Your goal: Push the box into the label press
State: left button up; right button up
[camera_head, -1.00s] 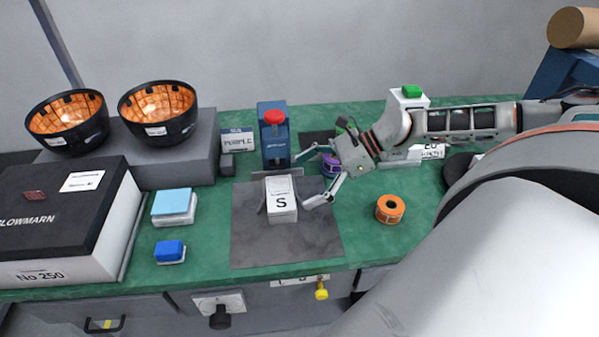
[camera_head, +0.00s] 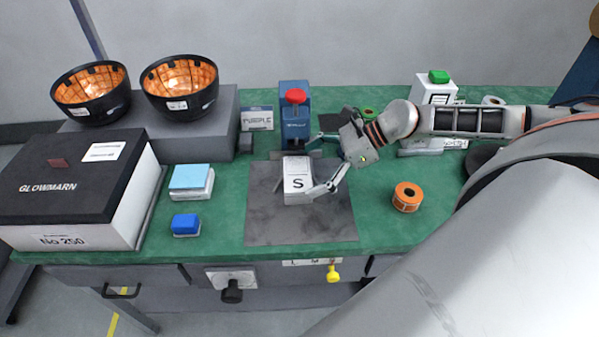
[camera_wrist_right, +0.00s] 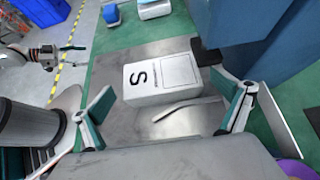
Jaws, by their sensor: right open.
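The box (camera_head: 298,184) is white with a black S label. It lies on the grey mat (camera_head: 265,222), in front of the blue label press (camera_head: 296,132) with its red knob. My right gripper (camera_head: 311,167) is open at the box's right side, one finger behind it near the press and the other by its front right. In the right wrist view the box (camera_wrist_right: 165,78) lies ahead of the spread fingers; contact cannot be told. A gripper that seems to be my left (camera_wrist_right: 60,55) shows small at the upper left there, its jaws unclear.
An orange tape roll (camera_head: 407,197) is right of the mat. A blue stamp pad (camera_head: 191,180) and a small blue block (camera_head: 186,224) lie left of it. A black-lidded carton (camera_head: 75,185) and a riser with two bowls (camera_head: 180,88) fill the left. A PURPLE sign (camera_head: 257,118) stands beside the press.

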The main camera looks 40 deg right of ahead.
aim_at(302, 172)
jog(key=shift+x, duration=1.7)
jog(key=shift+c, duration=0.4)
jog(key=c, duration=1)
jog(key=shift+c, duration=0.2)
